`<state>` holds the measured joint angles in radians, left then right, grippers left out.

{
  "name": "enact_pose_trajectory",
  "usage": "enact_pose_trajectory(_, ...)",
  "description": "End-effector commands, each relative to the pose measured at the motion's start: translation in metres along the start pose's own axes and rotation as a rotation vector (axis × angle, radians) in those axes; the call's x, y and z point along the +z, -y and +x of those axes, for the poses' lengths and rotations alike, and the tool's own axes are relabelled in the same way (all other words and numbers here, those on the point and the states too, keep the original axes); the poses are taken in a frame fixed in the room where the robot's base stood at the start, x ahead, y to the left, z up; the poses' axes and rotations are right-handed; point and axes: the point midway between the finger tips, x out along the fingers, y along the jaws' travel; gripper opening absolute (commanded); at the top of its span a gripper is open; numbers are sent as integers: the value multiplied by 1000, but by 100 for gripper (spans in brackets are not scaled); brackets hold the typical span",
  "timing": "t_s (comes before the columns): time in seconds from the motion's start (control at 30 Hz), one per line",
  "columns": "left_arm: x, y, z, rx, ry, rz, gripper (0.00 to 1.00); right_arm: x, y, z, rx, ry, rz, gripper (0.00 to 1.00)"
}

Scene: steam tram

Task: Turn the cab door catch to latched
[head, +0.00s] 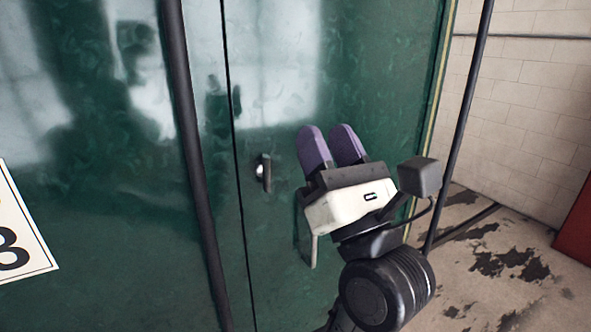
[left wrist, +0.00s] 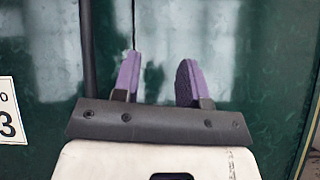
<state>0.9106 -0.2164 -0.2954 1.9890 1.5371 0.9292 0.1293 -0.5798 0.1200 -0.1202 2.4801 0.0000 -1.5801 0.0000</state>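The cab door catch (head: 262,172) is a small metal fitting with a dark, roughly upright handle, just right of the seam on the green cab door (head: 285,225). In the head view my left gripper (head: 331,146) is to the right of the catch and apart from it, its purple fingers pointing up. The left wrist view shows the two fingers (left wrist: 158,80) spread with an empty gap between them. I cannot make out the catch in the left wrist view. My right gripper is in neither view.
A dark vertical handrail (head: 190,150) stands left of the door seam. A second dark pole (head: 470,95) stands at the right, before a pale brick wall (head: 545,100). A white number plate (head: 20,228) is at the far left. A red object (head: 578,225) is at the right edge.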

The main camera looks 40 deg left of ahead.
Motion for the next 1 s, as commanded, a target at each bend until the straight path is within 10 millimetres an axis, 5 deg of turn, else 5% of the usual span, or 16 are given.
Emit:
enact_pose_trajectory(0.1, -40, 10, -5, -42, -244, -53, 39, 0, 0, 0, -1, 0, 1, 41)
enact_pose_trajectory(0.3, -85, 16, -25, -64, -557, -95, 39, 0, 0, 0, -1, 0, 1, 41)
enact_pose_trajectory(0.57, -109, 13, -40, -35, -729, -103, 39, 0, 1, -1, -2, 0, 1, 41)
enact_pose_trajectory(1.0, -150, 16, 10, -27, -733, -109, 39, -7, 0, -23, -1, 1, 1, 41)
